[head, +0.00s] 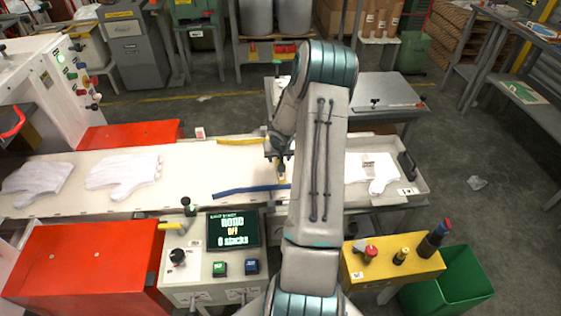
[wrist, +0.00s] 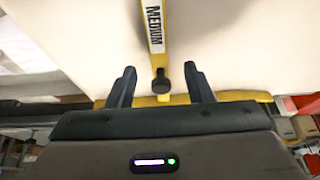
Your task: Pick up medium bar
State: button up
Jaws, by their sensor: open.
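The medium bar (wrist: 155,28) is a narrow yellow piece with a white "MEDIUM" label and a black knob at its near end. In the wrist view it runs up from between my fingertips, over the pale surface. My gripper (wrist: 160,75) is open, with one dark finger on each side of the knob and visible gaps to both. In the head view my gripper (head: 281,168) is over the conveyor, and a small yellow part of the bar (head: 282,182) shows below it. My arm hides much of that area.
The pale conveyor (head: 195,180) carries white gloves (head: 125,174) at left. A blue strip (head: 245,190) and a yellow strip (head: 242,141) lie along its edges. A control panel with a screen (head: 233,229) stands in front, beside a red-topped cabinet (head: 90,265). A green bin (head: 455,285) is front right.

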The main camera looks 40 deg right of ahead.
jog(key=shift+d+p+x, duration=0.15)
jog(key=shift+p+x, duration=0.15)
jog(key=shift+x, duration=0.9)
jog(key=shift+d+p+x, duration=0.1)
jog(key=shift+p+x, duration=0.15)
jog(key=shift+x, duration=0.95)
jog(key=shift+w+r, duration=0.1)
jog(key=shift+w, duration=0.1)
jog(key=shift+c, duration=0.4)
grip_shut()
